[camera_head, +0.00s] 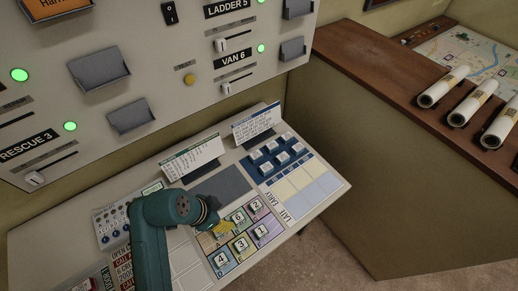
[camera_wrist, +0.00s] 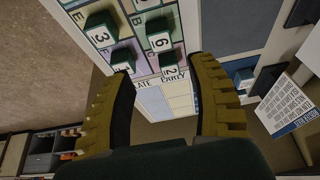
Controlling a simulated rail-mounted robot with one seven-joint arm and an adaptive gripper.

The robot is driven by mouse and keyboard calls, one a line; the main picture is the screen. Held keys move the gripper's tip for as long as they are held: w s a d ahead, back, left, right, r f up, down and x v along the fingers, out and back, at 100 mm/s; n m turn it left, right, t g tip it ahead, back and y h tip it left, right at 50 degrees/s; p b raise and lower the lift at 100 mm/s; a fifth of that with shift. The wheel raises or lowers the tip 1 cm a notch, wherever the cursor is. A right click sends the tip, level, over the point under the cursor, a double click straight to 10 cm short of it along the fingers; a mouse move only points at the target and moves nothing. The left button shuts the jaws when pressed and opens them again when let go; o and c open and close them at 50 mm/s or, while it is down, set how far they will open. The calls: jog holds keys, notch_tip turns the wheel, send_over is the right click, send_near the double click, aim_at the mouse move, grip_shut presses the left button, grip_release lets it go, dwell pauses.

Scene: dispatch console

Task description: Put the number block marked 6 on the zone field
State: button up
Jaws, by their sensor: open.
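The number block marked 6 (camera_head: 238,216) stands on a lettered, coloured grid on the sloping console; in the wrist view it is a green block with a white top (camera_wrist: 159,38). My gripper (camera_head: 222,229) is open and empty over the grid's left part, close to block 6. In the wrist view its yellow fingers (camera_wrist: 162,68) are spread, with block 6 beyond the tips. I cannot read a label that names the zone field.
A LATE/EARLY panel (camera_head: 305,187) lies right of the grid, below a blue tray of white-topped blocks (camera_head: 277,157). A bare grey pad (camera_head: 222,186) lies behind my gripper. Two printed cards (camera_head: 192,157) stand at the console's back. Rolled papers (camera_head: 443,88) lie on a side counter.

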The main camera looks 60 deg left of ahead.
jog(key=w+d+r+m+t+y, duration=0.1)
jog(key=w+d+r+t+y, duration=0.15)
jog(key=w+r, duration=0.65)
jog(key=w+d+r+t+y, duration=0.2)
jog(key=w+d+r, duration=0.1)
jog(key=w+r, duration=0.55)
jog(key=w+d+r+m+t+h, duration=0.1)
jog(key=w+d+r+t, duration=0.35)
jog(key=d+r, duration=0.45)
jog(key=w+d+r+t+h, duration=0.1)
jog(key=w+d+r+t, duration=0.35)
jog(key=d+r, duration=0.45)
jog(key=s+d+r+t+h, duration=0.3)
jog(key=s+d+r+t, duration=0.1)
jog(key=d+r, duration=0.7)
jog(key=shift+s+d+h, duration=0.35)
jog(key=shift+d, duration=0.15)
